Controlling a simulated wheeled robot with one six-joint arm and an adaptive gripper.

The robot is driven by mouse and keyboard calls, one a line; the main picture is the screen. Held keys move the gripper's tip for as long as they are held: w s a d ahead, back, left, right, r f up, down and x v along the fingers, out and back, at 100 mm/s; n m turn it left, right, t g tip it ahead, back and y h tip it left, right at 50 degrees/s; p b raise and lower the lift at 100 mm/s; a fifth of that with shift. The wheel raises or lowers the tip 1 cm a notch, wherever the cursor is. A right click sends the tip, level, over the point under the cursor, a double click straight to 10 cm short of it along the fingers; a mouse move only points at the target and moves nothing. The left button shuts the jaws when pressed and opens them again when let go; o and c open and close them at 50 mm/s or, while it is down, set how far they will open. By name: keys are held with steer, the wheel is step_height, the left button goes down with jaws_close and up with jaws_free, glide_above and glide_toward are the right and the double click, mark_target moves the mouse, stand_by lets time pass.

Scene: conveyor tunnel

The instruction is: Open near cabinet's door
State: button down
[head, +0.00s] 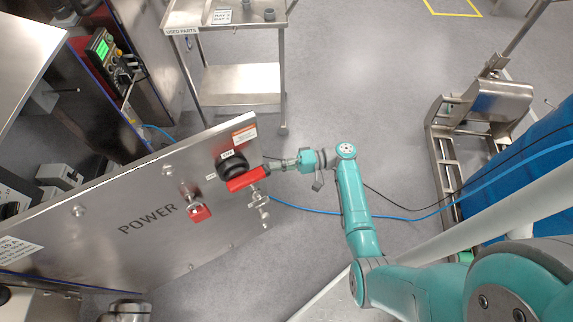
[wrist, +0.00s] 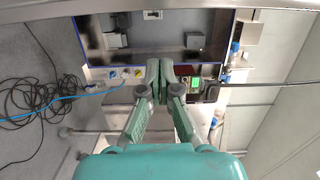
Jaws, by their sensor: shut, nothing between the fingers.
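The near cabinet's door is a steel panel marked POWER (head: 150,245), with a black and red rotary handle (head: 240,178), a red padlock-like tag (head: 200,212) and a metal latch (head: 259,201). It stands swung out at an angle, and the cabinet's inside with grey parts (head: 58,176) shows behind its top edge. My gripper (head: 272,165) is just past the door's free edge, beside the red handle. Whether it touches the door cannot be told. In the wrist view my gripper (wrist: 160,68) has its fingers together, empty, in front of an open cabinet (wrist: 165,40).
A steel cart (head: 235,83) labelled USED PARTS stands behind. A control box with a green screen (head: 101,47) is at the upper left. A steel frame (head: 445,140) and blue hoses lie at the right. Floor (head: 360,60) between cart and frame is clear.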

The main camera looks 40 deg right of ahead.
steer(key=shift+s+a, duration=0.35)
steer(key=shift+a, duration=0.4)
steer(key=shift+s+a, duration=0.3)
steer(key=shift+a, duration=0.4)
steer(key=shift+s+a, duration=0.35)
steer(key=shift+a, duration=0.4)
